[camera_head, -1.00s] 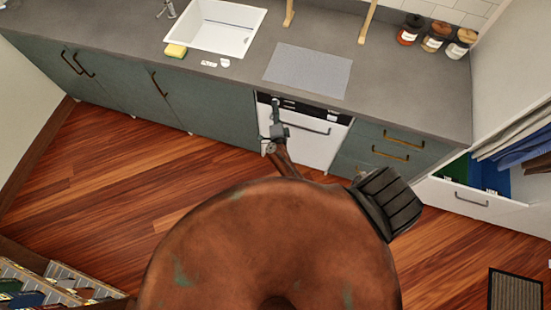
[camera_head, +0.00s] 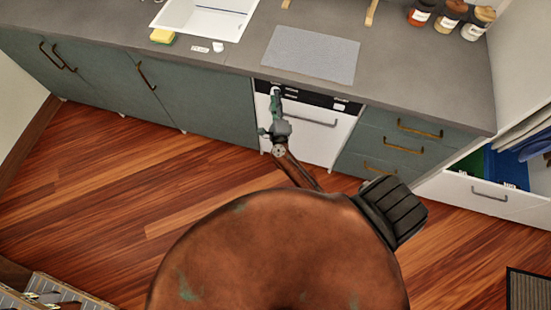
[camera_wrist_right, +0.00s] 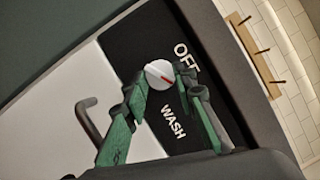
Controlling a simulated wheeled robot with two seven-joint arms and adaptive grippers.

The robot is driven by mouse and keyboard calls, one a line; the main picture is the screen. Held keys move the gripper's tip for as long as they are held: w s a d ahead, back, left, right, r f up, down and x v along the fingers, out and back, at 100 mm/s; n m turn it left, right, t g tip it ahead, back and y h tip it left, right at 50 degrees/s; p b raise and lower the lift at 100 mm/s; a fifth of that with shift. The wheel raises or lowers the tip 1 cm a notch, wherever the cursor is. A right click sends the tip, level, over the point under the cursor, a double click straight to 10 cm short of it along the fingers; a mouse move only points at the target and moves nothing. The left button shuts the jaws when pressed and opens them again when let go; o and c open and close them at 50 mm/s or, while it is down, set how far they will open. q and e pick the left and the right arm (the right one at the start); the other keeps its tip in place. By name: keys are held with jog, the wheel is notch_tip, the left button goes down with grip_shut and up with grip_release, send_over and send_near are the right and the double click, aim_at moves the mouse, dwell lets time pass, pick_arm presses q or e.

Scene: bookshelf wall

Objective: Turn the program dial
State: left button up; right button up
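The white program dial (camera_wrist_right: 160,74) with a red mark sits on the dishwasher's black panel, between the words OFF and WASH in the right wrist view. The red mark slants toward the lower right, between the two words. My right gripper (camera_wrist_right: 161,78) has its green fingers apart, one on each side of the dial, tips close to its rim; I cannot tell whether they touch it. In the head view my right gripper (camera_head: 275,93) is at the left part of the panel of the white dishwasher (camera_head: 318,138) and hides the dial. My left gripper is not in view.
The dishwasher handle (camera_head: 310,120) sticks out below the panel, and shows beside my left-hand finger in the wrist view (camera_wrist_right: 88,118). The grey counter (camera_head: 400,70) overhangs the panel. Drawers (camera_head: 395,150) are to the right.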

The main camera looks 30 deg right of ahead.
jog(key=s+a+f+m+b, duration=0.2)
jog(key=s+a+m+b, duration=0.15)
jog(key=s+b, duration=0.3)
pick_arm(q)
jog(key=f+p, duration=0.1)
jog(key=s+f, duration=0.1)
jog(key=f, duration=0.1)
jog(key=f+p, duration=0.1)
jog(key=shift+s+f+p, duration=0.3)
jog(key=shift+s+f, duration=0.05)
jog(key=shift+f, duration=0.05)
pick_arm(e)
jog(key=s+a+f+n+g+y, duration=0.1)
jog(key=s+f+n+y, duration=0.1)
jog(key=f+n, duration=0.4)
jog(key=s+a+f+n+g+y, duration=0.1)
jog(key=f+n, duration=0.5)
jog(key=f, duration=0.6)
jog(key=s+a+f+n+y, duration=0.3)
jog(key=s+f+n+y, duration=0.2)
jog(key=f, duration=0.5)
jog(key=shift+a+n+g, duration=0.15)
jog(key=shift+n+g, duration=0.25)
jog(key=shift+n, duration=0.15)
jog(key=shift+s+f, duration=0.1)
jog(key=shift+s, duration=0.05)
